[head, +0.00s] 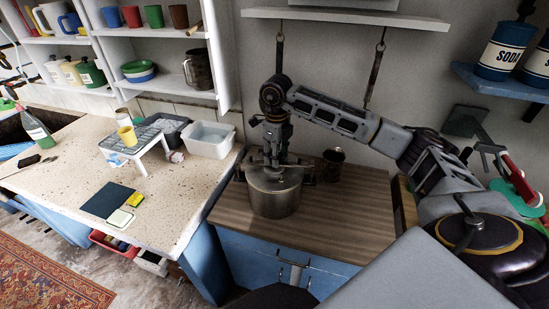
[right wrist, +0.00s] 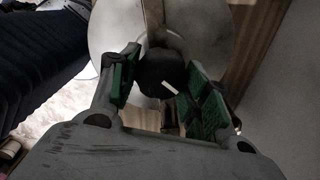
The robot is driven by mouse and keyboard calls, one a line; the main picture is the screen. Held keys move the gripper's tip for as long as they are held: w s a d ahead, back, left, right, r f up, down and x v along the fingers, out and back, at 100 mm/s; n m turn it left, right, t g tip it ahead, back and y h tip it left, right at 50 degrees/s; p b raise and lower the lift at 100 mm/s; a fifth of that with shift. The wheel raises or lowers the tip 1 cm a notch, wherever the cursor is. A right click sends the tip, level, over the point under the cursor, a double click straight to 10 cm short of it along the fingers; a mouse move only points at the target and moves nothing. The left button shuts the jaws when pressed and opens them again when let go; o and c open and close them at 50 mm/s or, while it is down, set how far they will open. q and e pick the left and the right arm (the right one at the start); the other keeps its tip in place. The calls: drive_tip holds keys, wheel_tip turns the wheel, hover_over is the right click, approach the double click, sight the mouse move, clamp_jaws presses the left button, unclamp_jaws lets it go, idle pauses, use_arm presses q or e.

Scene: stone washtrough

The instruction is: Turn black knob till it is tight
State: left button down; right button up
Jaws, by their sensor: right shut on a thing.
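A steel pot (head: 273,201) stands on the wooden worktop (head: 335,215) with its lid on. My right gripper (head: 273,163) reaches down over the middle of the lid. In the right wrist view the black knob (right wrist: 160,68), with a white mark on it, sits between the green finger pads of my right gripper, which is shut on it. The pale round lid (right wrist: 112,25) shows behind the knob. In the head view the fingers hide the knob. My left gripper is not in view.
A dark mug (head: 333,164) stands right of the pot. A speckled counter (head: 75,178) to the left holds a white rack (head: 150,140) and a white basin (head: 208,139). A shelf (head: 345,17) hangs above my right arm. The worktop's front right is clear.

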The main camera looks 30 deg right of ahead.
drive_tip(key=shift+w+d+m+p, duration=0.1)
drive_tip(key=shift+m+p, duration=0.3)
drive_tip(key=shift+m, duration=2.8)
drive_tip(key=o, duration=0.8)
